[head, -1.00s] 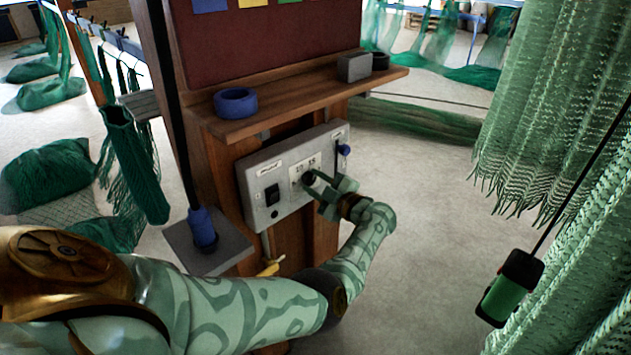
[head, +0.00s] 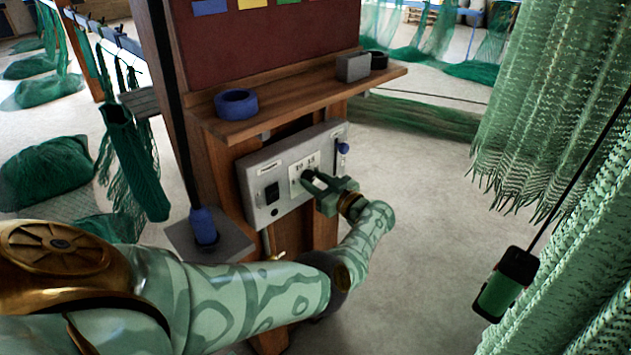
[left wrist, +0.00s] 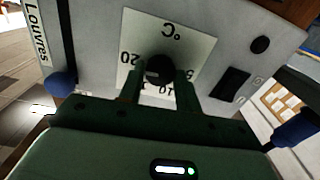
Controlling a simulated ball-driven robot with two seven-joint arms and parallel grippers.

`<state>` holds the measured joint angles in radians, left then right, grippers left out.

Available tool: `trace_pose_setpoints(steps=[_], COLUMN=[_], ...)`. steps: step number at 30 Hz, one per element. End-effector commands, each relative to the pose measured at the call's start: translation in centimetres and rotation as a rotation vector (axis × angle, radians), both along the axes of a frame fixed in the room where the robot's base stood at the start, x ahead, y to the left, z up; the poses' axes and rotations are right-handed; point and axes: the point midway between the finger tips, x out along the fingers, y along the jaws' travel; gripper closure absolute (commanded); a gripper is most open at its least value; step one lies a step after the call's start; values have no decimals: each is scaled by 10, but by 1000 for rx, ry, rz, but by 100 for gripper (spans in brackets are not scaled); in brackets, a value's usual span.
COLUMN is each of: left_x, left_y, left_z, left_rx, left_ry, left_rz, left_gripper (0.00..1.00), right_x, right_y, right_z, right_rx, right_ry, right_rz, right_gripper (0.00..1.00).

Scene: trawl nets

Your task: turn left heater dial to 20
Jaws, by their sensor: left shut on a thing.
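The heater dial (left wrist: 159,69) is a round black knob on a white scale plate (left wrist: 190,32) marked °C, with numbers around it, some covered by my fingers. The plate (head: 298,166) sits on a grey control panel (head: 252,183). My left gripper (head: 309,179) reaches the panel from the right and is shut on the dial. In the left wrist view its two fingers (left wrist: 160,84) lie on either side of the knob. I cannot tell which number the dial points to. My right gripper is out of view.
The panel also has a black switch (head: 272,192) and a blue-knobbed lever (head: 343,148) by a "Louvres" label (left wrist: 34,25). Above is a wooden shelf (head: 290,107) with a blue tape roll (head: 236,104). Green nets (head: 555,120) and a hanging pendant control (head: 505,284) are at right.

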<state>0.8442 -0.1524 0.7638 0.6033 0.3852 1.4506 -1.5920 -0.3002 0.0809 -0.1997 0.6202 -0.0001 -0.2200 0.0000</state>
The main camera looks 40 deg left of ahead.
Motion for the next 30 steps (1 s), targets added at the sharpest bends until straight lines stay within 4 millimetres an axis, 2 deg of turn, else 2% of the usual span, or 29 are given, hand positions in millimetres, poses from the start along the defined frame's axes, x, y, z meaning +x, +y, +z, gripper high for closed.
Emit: trace_pose_setpoints(steps=[8,21,22,24,30], left_x=[0,-1,-1,-1,0], left_y=[-1,-1,-1,-1,0], left_z=[-2,-2,-2,-2,-1], left_rx=[2,3,3,3,4], left_ry=[68,77,78,77,75], left_rz=[0,0,0,0,0], left_gripper=[89,89,61,44,44], right_x=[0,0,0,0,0], right_y=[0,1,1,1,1], right_z=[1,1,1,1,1], right_rx=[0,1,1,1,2], right_ry=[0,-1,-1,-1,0], right_rz=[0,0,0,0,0], right_gripper=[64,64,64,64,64])
